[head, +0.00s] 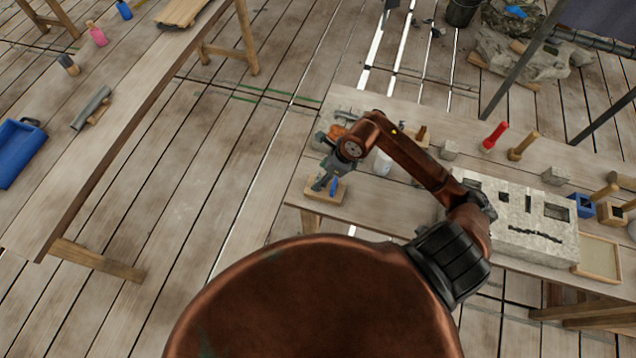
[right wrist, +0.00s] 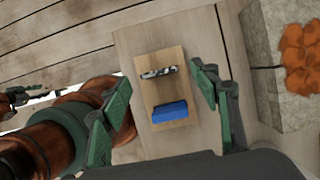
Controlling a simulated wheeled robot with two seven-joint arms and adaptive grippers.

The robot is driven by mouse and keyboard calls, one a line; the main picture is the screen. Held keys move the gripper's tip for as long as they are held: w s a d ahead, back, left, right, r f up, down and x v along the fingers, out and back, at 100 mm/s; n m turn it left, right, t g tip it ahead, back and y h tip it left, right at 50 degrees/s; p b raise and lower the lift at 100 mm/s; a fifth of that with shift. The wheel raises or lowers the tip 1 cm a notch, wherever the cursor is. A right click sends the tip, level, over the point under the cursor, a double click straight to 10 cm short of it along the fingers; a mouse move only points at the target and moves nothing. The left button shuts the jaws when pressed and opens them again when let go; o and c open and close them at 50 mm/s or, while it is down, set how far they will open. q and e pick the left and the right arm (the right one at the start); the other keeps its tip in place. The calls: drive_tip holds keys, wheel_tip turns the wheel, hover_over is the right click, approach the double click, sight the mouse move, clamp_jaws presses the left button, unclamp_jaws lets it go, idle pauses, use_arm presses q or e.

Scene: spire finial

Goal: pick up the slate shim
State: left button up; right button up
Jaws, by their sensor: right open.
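A small wooden board (head: 341,197) lies near the left end of the right-hand workbench; it also shows in the right wrist view (right wrist: 158,93). On it lies a thin, mottled grey-and-white strip (right wrist: 158,72), which looks like the slate shim. A blue block (right wrist: 170,112) lies beside it on the same board and shows in the head view (head: 333,186). My right gripper (head: 326,178) is open and empty over the board. In the wrist view its green fingers (right wrist: 160,84) stand apart on either side of the board.
A stone block with an orange piece (right wrist: 299,52) stands right of the board in the wrist view. The right-hand bench (head: 400,200) also holds a carved stone slab (head: 510,215) and a red-handled tool (head: 494,135). A second bench (head: 110,125) with a blue tray (head: 18,150) stands left.

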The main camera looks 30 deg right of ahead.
sight(317, 178)
drive_tip(key=shift+x, duration=1.95)
drive_tip(key=shift+a, duration=0.1)
drive_tip(key=shift+c, duration=0.4)
drive_tip(key=c, duration=1.2)
drive_tip(key=shift+r, duration=0.1)
